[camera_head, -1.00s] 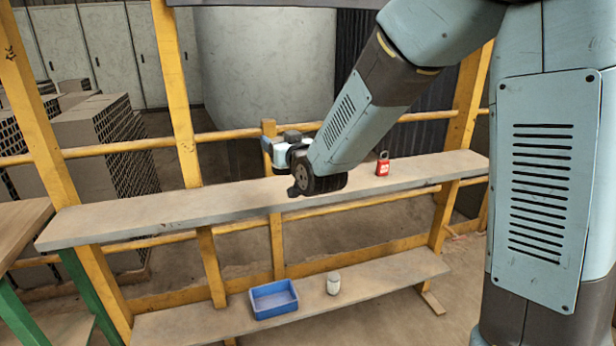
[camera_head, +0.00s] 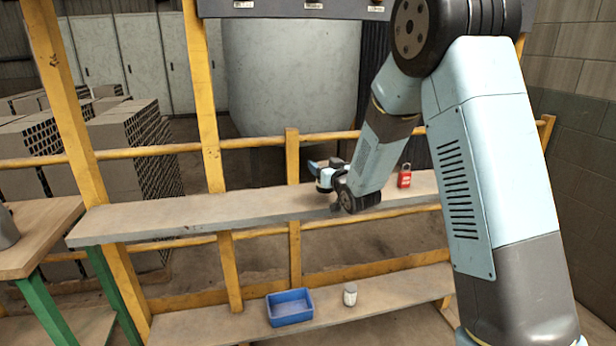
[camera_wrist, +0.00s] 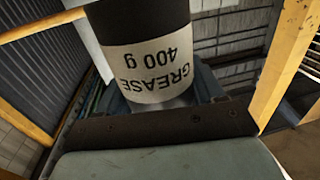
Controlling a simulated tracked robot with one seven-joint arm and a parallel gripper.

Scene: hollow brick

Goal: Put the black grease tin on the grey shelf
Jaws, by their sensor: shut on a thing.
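The black grease tin (camera_wrist: 140,22) fills the upper middle of the wrist view. Its white label reads "GREASE 400 g" upside down. My gripper (camera_head: 325,177) is shut on it. In the head view the gripper is small, in front of or over the middle of a long worn shelf board (camera_head: 150,221) with a grey front edge; I cannot tell its exact height above it. The tin is not clearly visible there. A dark grey shelf (camera_head: 268,9) with small white labels on its front crosses the top edge; its upper surface is out of view.
A red padlock (camera_head: 404,180) stands on the long board, right of my gripper. Below, a lower board (camera_head: 200,325) holds a blue bin (camera_head: 290,308) and a white jar (camera_head: 350,295). Yellow posts (camera_head: 205,100) and rails frame the rack. A wooden bench (camera_head: 40,235) is at left.

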